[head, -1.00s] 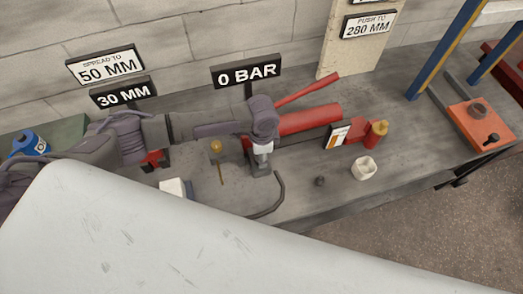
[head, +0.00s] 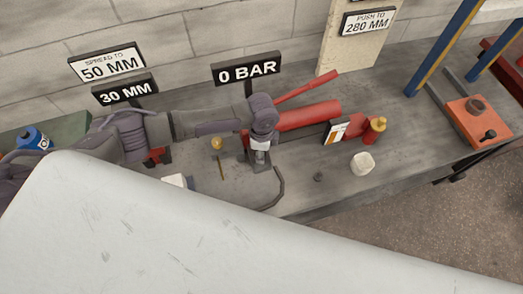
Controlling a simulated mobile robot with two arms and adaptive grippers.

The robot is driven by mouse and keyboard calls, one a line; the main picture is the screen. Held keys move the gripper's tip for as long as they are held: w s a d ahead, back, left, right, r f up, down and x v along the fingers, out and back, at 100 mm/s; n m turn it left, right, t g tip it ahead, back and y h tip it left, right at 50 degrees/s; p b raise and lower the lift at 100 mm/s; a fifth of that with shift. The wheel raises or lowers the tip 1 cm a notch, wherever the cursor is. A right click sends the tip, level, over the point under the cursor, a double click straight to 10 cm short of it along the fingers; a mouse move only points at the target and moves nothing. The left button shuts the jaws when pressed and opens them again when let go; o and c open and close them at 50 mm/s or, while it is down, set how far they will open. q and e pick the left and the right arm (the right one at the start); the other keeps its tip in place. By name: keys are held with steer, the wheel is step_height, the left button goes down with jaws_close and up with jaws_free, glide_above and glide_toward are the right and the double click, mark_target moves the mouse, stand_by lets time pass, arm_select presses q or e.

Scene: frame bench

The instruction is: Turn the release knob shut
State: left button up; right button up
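A red hand pump (head: 310,115) with a raised red lever handle (head: 308,90) lies on the bench. My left gripper (head: 259,158) points down at the pump's left end, in front of the 0 BAR sign. Its fingers are small and partly hidden by the wrist, so I cannot tell whether they are open or touching anything. I cannot make out the release knob; the hand covers that end of the pump. My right gripper is out of view.
The 0 BAR sign (head: 246,70) stands behind the wrist. A brass-topped piece (head: 217,143) is left of the hand, and a dark hose (head: 278,190) curves in front.

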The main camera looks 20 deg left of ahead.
arm_select(q)
steer(key=o, duration=1.1)
steer(key=shift+o, duration=0.2)
steer(key=shift+r, duration=0.1)
step_height(320, 180, up, 12)
